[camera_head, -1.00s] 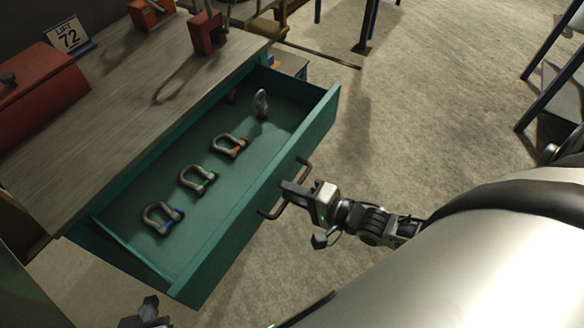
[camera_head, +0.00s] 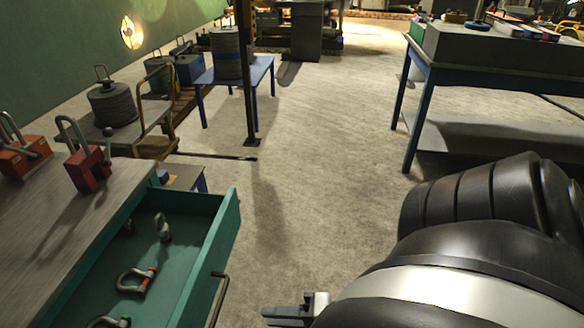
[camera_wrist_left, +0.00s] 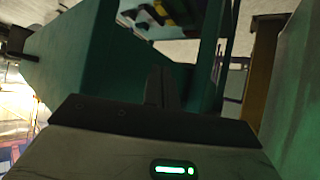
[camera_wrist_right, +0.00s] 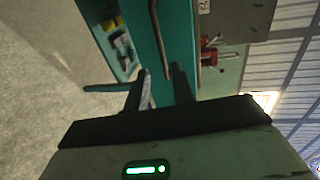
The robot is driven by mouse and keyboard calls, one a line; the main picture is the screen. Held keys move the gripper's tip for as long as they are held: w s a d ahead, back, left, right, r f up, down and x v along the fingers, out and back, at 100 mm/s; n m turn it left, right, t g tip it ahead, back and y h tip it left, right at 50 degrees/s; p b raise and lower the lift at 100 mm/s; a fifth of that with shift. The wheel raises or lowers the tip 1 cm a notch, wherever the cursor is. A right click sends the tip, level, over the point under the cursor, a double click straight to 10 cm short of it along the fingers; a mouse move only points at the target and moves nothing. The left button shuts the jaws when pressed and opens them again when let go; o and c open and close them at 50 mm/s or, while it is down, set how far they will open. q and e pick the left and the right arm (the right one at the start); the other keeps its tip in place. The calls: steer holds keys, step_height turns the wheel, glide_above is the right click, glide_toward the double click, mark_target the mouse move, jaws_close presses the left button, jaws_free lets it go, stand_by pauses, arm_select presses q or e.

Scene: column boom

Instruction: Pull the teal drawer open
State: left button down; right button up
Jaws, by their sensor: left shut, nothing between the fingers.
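The teal drawer (camera_head: 208,255) stands pulled out from the grey-topped cabinet at the lower left of the head view. Its bar handle (camera_head: 219,298) is on the front, partly cut off by the frame edge. My right gripper (camera_head: 275,314) is right of the handle, apart from it. In the right wrist view its two fingers (camera_wrist_right: 158,88) are spread and empty, with the handle bar (camera_wrist_right: 158,38) and the teal front beyond them. My left gripper (camera_wrist_left: 158,88) shows only in its wrist view, shut and empty, near teal panels (camera_wrist_left: 110,55).
Shackles, such as one with an orange pin (camera_head: 134,282), lie in the drawer. Red blocks (camera_head: 88,168) stand on the cabinet top (camera_head: 60,225). A blue-legged table (camera_head: 480,80) is at the right. A post (camera_head: 248,90) stands ahead. The floor between is clear.

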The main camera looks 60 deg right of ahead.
steer(key=v, duration=0.2)
steer(key=shift+s+d+r, duration=0.1)
steer(key=shift+s+d, duration=0.05)
steer(key=shift+s, duration=0.15)
